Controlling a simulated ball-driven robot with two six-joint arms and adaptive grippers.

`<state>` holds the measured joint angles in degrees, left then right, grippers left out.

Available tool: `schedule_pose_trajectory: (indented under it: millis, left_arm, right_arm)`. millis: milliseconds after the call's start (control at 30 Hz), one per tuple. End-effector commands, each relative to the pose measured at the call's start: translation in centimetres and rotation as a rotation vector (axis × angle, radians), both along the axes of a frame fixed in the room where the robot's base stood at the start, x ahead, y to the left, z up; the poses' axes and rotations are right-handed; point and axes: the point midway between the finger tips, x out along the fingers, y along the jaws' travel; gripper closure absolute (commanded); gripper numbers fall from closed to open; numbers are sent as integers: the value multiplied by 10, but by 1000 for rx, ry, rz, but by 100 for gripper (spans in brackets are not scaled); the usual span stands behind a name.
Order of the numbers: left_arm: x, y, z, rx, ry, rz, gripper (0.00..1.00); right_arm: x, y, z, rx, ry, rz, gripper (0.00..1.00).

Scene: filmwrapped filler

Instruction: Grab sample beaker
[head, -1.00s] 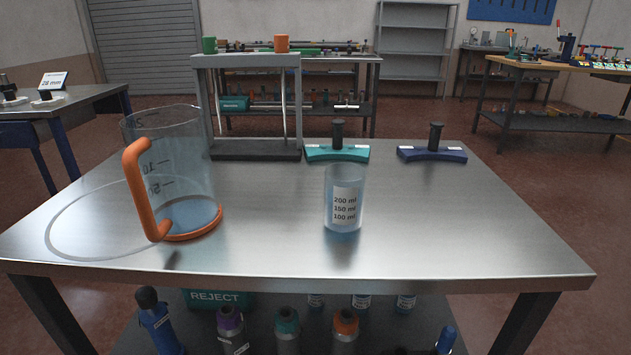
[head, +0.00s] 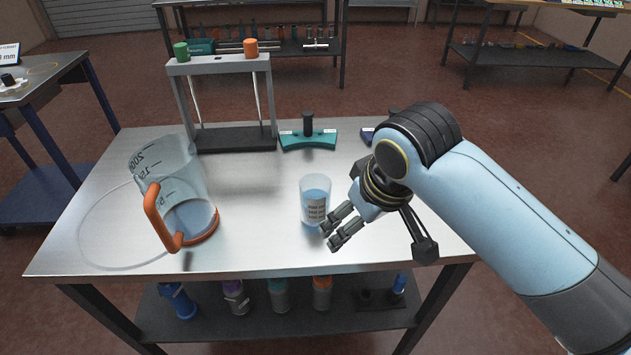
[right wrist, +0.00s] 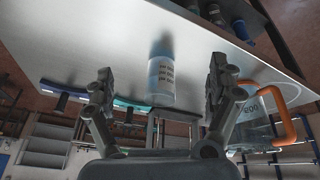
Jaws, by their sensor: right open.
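The sample beaker (head: 314,198) is a small clear cup with a white printed label and bluish liquid. It stands upright on the steel table (head: 262,254). My right gripper (head: 334,228) is open, just to the right of the beaker in the head view. In the right wrist view the beaker (right wrist: 161,76) shows beyond and between the two spread fingers (right wrist: 160,88), apart from them. A large measuring jug (head: 190,204) with an orange handle and base stands to the left. My left gripper is not in view.
A grey rack (head: 232,136) with green and orange knobs stands at the table's back. A teal stand (head: 308,138) with a black knob is beside it, and a dark blue stand (head: 367,135) is partly hidden by my right arm. Several bottles stand on the lower shelf.

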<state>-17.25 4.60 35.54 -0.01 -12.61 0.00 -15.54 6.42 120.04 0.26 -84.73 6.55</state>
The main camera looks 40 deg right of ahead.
Motion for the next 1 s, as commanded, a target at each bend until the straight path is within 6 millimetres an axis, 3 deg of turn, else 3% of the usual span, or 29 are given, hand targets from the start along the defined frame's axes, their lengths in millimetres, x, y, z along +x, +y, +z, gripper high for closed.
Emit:
schedule_pose_trajectory:
  millis: [33,200,333,467,633,1000]
  left_arm:
    - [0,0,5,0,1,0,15]
    - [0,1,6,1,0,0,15]
    - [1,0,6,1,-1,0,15]
    - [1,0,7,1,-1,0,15]
    - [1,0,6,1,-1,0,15]
    - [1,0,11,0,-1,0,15]
  right_arm:
    - [21,-1,6,8,-10,-24,11]
    - [83,-6,7,36,-36,-103,11]
    - [115,-9,8,53,-47,-144,11]
    - [128,-11,-1,58,-47,-159,11]
    - [139,-14,-28,58,-48,-159,11]
    - [152,-20,-63,58,-47,-158,11]
